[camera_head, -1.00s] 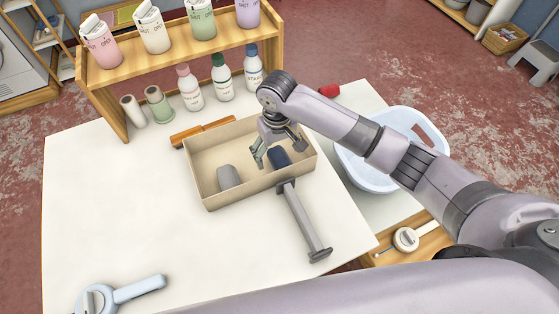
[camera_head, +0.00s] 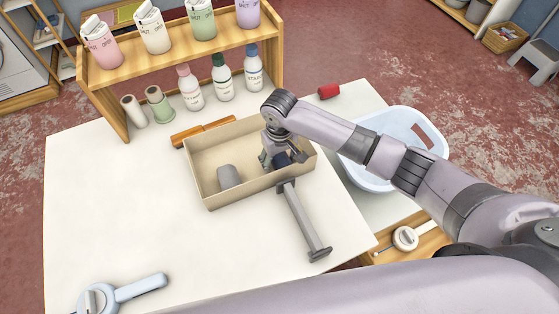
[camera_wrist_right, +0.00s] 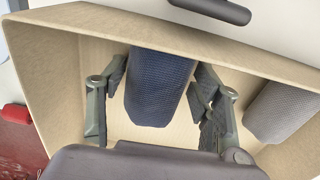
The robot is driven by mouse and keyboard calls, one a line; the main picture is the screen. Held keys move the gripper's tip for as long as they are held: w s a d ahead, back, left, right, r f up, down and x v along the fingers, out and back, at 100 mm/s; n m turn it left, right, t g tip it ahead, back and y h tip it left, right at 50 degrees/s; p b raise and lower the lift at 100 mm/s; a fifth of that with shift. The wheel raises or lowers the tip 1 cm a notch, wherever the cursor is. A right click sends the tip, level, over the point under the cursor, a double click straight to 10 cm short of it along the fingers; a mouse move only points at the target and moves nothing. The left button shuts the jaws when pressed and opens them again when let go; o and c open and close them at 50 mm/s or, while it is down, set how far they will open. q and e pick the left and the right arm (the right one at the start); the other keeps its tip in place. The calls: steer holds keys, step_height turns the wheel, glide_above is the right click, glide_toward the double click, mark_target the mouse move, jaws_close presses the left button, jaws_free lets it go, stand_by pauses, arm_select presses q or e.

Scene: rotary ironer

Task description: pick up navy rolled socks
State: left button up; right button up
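The navy rolled socks (camera_head: 283,160) lie in the right part of a beige open box (camera_head: 240,193) on the white table, partly hidden behind my gripper in the head view. My right gripper (camera_head: 276,161) is down in the box at the socks. In the right wrist view the navy rolled socks (camera_wrist_right: 158,85) are between the two fingers of my right gripper (camera_wrist_right: 160,84), one finger on each side. The fingers are spread and look very close to the sides; firm contact does not show. My left gripper is not in view.
Grey rolled socks (camera_head: 228,177) lie in the same box to the left. A grey bar-shaped tool (camera_head: 304,222) leans at the box's front edge. A bottle shelf (camera_head: 175,58) stands behind; a blue basin (camera_head: 375,178) is at right.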

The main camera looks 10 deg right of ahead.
steer(key=c, duration=0.6)
steer(key=shift+r, duration=0.1)
